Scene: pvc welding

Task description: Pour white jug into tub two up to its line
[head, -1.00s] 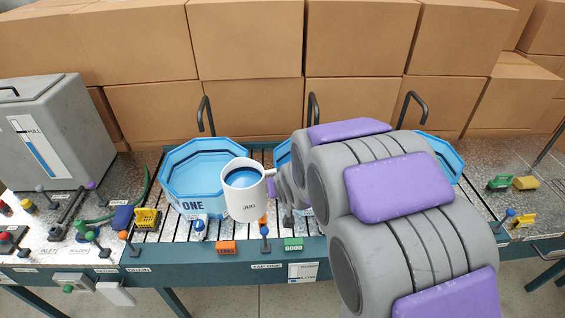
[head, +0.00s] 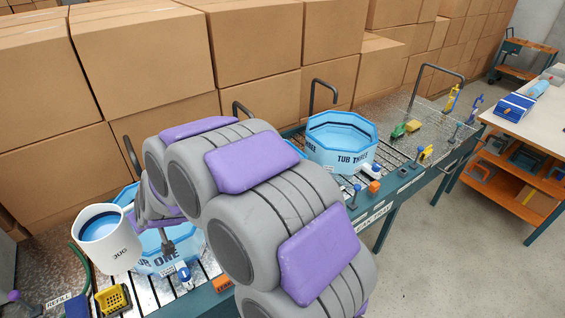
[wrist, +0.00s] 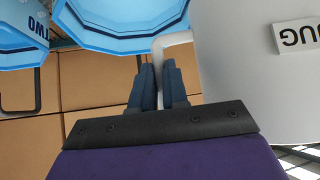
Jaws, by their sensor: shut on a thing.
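The white jug (head: 108,252), with blue liquid inside, hangs at the left of the head view. It looks close to upright. My gripper (wrist: 160,88) is shut on its handle (wrist: 172,40); the jug's wall (wrist: 245,70) fills the right of the wrist view. In the head view my arm hides most of the gripper. Tub two (wrist: 25,50), blue and marked TWO, shows at the upper left of the wrist view. In the head view my arm covers most of it, and its line and level cannot be seen.
Tub one (head: 160,262) is partly hidden behind the jug and my arm. Tub three (head: 335,155) stands right of my arm, with a black spout above it. Cardboard boxes (head: 150,60) line the back. A side table (head: 520,125) stands at the far right, with open floor before it.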

